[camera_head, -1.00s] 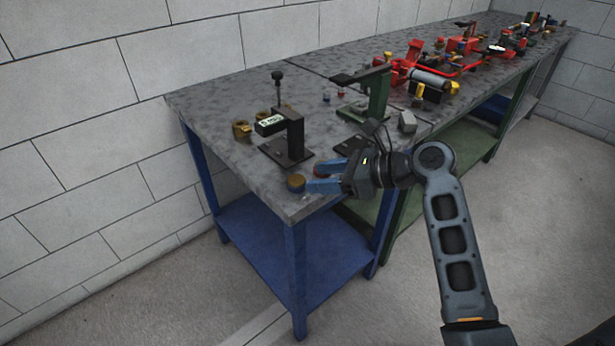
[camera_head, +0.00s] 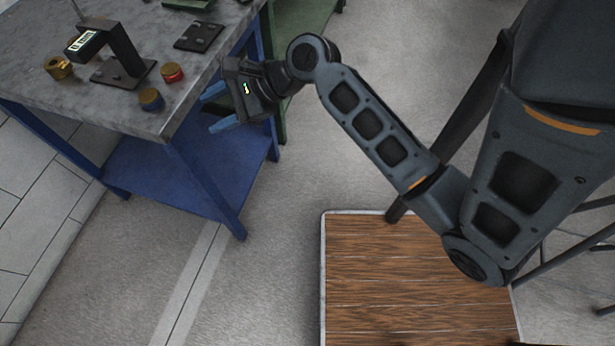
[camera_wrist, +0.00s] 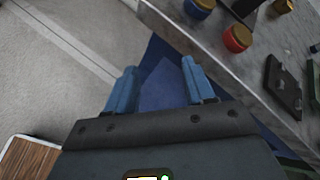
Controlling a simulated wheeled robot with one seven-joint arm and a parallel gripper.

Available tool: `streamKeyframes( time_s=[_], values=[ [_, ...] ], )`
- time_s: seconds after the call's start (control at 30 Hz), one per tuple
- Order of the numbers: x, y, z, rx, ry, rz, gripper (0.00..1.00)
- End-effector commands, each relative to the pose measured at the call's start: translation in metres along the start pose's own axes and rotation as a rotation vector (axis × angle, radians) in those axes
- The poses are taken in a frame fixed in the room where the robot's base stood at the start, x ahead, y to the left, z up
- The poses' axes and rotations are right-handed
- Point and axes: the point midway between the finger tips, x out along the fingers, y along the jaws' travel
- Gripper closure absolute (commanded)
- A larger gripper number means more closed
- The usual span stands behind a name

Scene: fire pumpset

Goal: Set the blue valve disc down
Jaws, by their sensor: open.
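The blue valve disc (camera_head: 151,99), with a brassy top, rests on the grey tabletop near its front corner. It also shows at the top of the wrist view (camera_wrist: 199,7). A similar red disc (camera_head: 172,73) sits just beside it, and shows in the wrist view (camera_wrist: 237,38). My gripper (camera_head: 212,108) is open and empty, its blue fingers apart. It is off the table's front edge, to the right of the discs and clear of both. In the wrist view the fingers (camera_wrist: 158,88) have only the floor and the blue lower shelf behind them.
The grey table (camera_head: 60,105) has blue legs and a blue lower shelf (camera_head: 180,170). A black bracket (camera_head: 122,62) stands behind the discs, with a brass fitting (camera_head: 58,67) left of it. A black plate (camera_head: 198,37) lies at right. Open floor lies in front.

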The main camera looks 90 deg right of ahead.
Motion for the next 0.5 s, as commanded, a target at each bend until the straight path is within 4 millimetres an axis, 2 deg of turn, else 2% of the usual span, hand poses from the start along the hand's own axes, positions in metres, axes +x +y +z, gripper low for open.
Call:
streamKeyframes(
  time_s=[0.03, 0.23, 0.37, 0.5],
  values=[
    [-0.001, 0.024, -0.004, -0.127, 0.04, 0.001, 0.47],
    [-0.022, 0.084, -0.009, -0.725, 0.162, -0.032, 0.47],
    [-0.049, 0.115, 0.0, -1.144, 0.203, -0.051, 0.47],
    [-0.086, 0.143, 0.021, -1.606, 0.211, -0.088, 0.47]
  ],
)
